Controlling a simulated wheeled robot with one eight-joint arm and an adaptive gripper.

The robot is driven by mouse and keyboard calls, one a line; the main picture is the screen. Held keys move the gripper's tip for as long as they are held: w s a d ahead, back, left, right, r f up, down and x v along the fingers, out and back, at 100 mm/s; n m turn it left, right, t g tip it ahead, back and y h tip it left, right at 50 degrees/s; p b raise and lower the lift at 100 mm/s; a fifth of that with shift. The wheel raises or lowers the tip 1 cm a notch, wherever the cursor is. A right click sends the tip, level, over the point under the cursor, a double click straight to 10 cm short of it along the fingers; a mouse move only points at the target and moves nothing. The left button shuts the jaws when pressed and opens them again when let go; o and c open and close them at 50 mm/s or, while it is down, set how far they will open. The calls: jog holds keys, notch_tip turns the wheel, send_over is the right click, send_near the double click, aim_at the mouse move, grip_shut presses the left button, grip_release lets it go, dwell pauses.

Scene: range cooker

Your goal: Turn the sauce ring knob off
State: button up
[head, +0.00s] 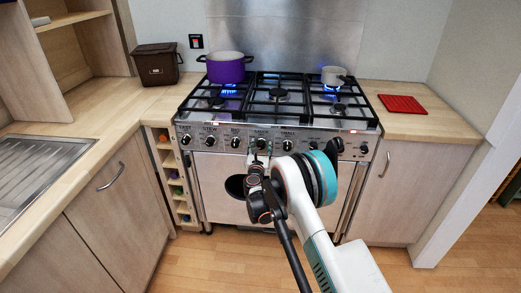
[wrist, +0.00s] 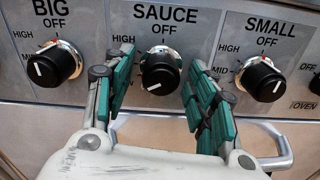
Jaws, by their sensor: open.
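The sauce knob (wrist: 160,72) is black with a silver collar, under the word SAUCE on the cooker's front panel. Its white pointer mark is at the lower left of its face, away from the OFF label above it. My gripper (wrist: 158,80) is open, with one green-padded finger on each side of the knob. I cannot tell whether either finger touches it. In the head view my gripper (head: 258,160) is at the panel just below the sauce knob (head: 261,143), partly covering the oven front.
The big knob (wrist: 54,63) and small knob (wrist: 262,79) flank it closely. A purple pot (head: 226,69) and a small pale saucepan (head: 333,75) stand over blue flames on the hob. A brown bin (head: 157,66) and red mat (head: 403,104) lie on the counters.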

jog(key=c, duration=1)
jog(key=shift+c, duration=0.2)
jog(key=shift+m, duration=0.3)
jog(key=m, duration=0.9)
jog(key=shift+a+r+m, duration=0.1)
jog(key=shift+m, duration=0.3)
jog(key=m, duration=0.7)
jog(key=shift+r, duration=0.1)
jog(key=m, duration=0.6)
jog(key=shift+r+m, duration=0.1)
jog(key=shift+m, duration=0.2)
